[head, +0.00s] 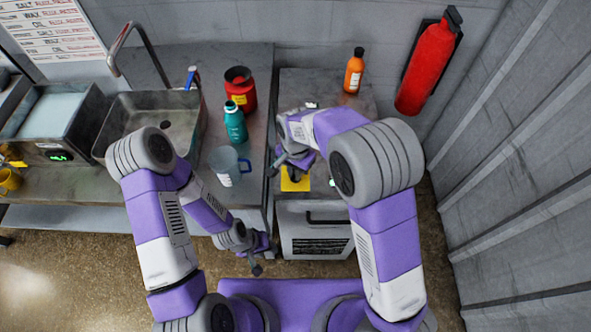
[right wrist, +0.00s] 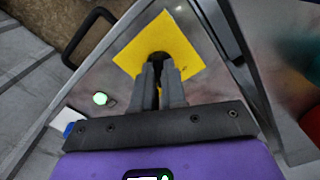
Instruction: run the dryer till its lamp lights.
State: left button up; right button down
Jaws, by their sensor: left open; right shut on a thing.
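A grey cabinet (head: 318,220) with a black handle and a vent grille stands at the centre; it appears to be the dryer. Its top carries a yellow square plate (right wrist: 180,45) with a dark round knob (right wrist: 158,57); the plate also shows in the head view (head: 295,185). My right gripper (right wrist: 160,75) points down at the plate, its fingers shut on the knob and partly hiding it. My left gripper (head: 257,262) is open and empty, low in front of the counter.
A sink (head: 190,140), a red jar (head: 240,88), a teal bottle (head: 235,125) and a clear jug (head: 224,170) are on the left counter. An orange bottle (head: 354,72) stands behind my right arm. A red extinguisher (head: 428,68) hangs on the wall.

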jog(key=n+p, duration=0.1)
jog(key=n, duration=0.4)
jog(key=shift+r+n, duration=0.1)
jog(key=shift+n, duration=0.2)
jog(key=n, duration=0.6)
jog(key=shift+p, duration=0.35)
jog(key=shift+n, duration=0.3)
jog(key=c, duration=1.2)
grip_release()
notch_tip(320, 180, up, 8)
jog(key=shift+f+p, duration=0.25)
jog(key=shift+p, duration=0.3)
jog(key=shift+s+f, duration=0.1)
